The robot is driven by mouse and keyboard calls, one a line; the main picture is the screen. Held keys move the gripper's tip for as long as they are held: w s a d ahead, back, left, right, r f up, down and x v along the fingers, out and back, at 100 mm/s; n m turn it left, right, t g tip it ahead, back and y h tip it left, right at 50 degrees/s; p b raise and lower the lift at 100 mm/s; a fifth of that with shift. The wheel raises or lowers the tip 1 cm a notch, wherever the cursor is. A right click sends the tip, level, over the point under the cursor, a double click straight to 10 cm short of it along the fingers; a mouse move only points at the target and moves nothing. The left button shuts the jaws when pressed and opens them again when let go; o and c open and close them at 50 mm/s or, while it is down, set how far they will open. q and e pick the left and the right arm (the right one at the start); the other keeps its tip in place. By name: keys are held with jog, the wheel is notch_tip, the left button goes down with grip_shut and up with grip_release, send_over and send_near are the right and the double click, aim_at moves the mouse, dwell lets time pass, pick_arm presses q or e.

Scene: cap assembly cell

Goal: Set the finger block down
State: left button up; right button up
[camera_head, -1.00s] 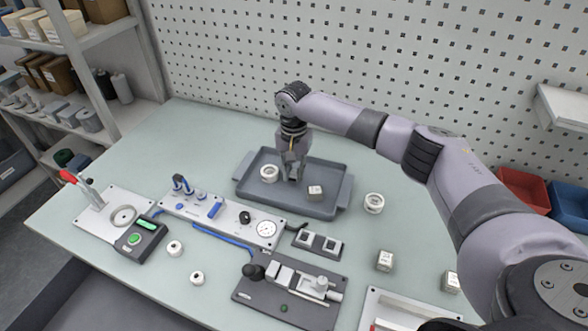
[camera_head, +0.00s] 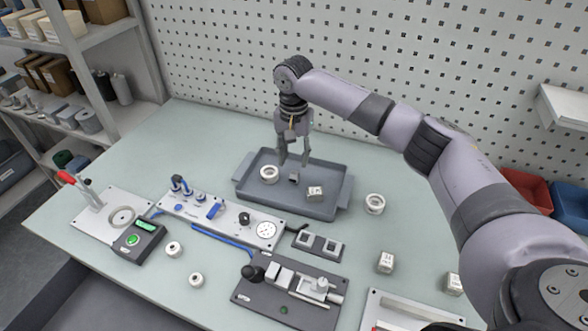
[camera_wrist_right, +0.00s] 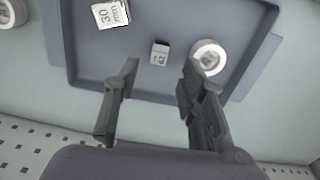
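The finger block looks to be the small grey block (camera_head: 294,178) lying on the floor of the grey tray (camera_head: 328,208). In the right wrist view the block (camera_wrist_right: 159,53) shows a marked pale face, with the tray (camera_wrist_right: 84,62) around it. My right gripper (camera_head: 294,165) is open and empty above the block. In the right wrist view the two fingers of the gripper (camera_wrist_right: 160,72) stand apart, with the block beyond and between their tips, touching neither as far as I can see. My left gripper is not in view.
A white ring (camera_head: 269,174) lies left of the block in the tray, and a larger marked block (camera_head: 315,193) lies right. Another ring (camera_head: 374,204) stands outside the tray. Fixtures (camera_head: 226,217) fill the front left. The pegboard (camera_head: 380,60) rises behind.

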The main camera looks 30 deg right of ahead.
aim_at(294, 174)
notch_tip(294, 174, up, 6)
jog(key=shift+r+b, duration=0.25)
jog(key=shift+b, duration=0.1)
dwell(0.4)
